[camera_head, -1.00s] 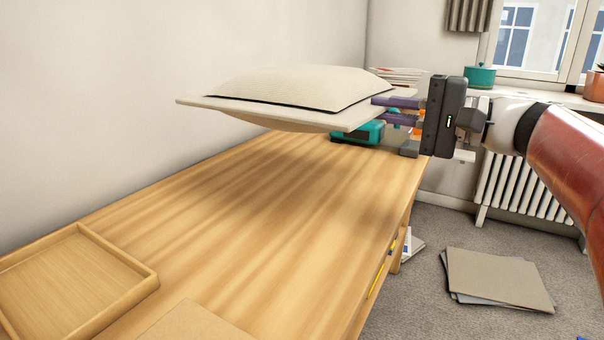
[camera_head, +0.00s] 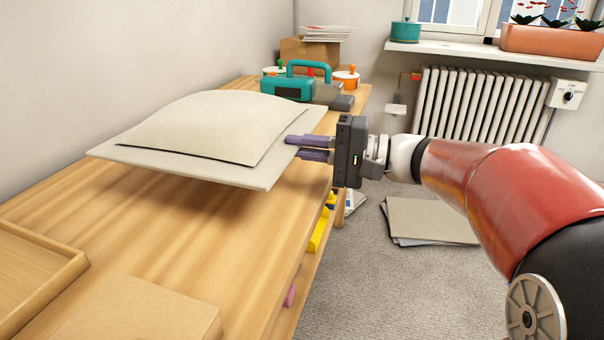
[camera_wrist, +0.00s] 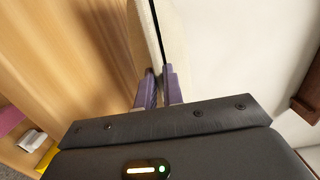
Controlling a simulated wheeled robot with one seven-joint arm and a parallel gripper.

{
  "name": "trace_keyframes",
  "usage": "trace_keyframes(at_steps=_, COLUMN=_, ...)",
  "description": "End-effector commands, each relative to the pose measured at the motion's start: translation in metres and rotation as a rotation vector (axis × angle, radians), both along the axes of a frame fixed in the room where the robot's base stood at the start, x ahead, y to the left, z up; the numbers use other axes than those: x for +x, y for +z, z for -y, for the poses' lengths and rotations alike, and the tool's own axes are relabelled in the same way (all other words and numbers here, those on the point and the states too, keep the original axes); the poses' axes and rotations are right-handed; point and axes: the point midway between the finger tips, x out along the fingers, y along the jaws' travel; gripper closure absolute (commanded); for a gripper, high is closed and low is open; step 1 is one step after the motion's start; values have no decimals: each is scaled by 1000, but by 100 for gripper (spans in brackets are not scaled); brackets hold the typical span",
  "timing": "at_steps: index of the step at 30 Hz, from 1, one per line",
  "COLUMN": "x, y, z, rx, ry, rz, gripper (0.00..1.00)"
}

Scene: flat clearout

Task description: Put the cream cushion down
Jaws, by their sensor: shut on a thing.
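The cream cushion (camera_head: 205,128) is a flat square with a raised middle. My gripper (camera_head: 308,149) is shut on its right edge and holds it out level to the left, over the wooden table top (camera_head: 150,235). A shadow lies on the wood under it, and the cushion appears a little above the surface. In the wrist view the purple fingers (camera_wrist: 160,88) pinch the cushion's edge (camera_wrist: 175,40). The cushion's underside is hidden in the head view.
A teal tool (camera_head: 290,86), orange-lidded pots (camera_head: 346,77) and a cardboard box (camera_head: 308,52) stand at the table's far end. A wooden tray (camera_head: 35,275) and a cardboard box (camera_head: 145,312) are at the near end. Bare wood lies between. The wall borders the left.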

Motion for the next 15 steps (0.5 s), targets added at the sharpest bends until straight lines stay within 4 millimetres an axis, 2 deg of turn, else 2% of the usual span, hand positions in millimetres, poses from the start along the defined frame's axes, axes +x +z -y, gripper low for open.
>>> trace_keyframes(at_steps=5, x=0, y=-14, z=0, rx=3, ry=0, rz=1, gripper=100)
trace_keyframes(at_steps=10, x=0, y=-40, z=0, rx=2, ry=0, rz=-1, gripper=100)
trace_keyframes(at_steps=15, x=0, y=-47, z=0, rx=2, ry=0, rz=3, gripper=100)
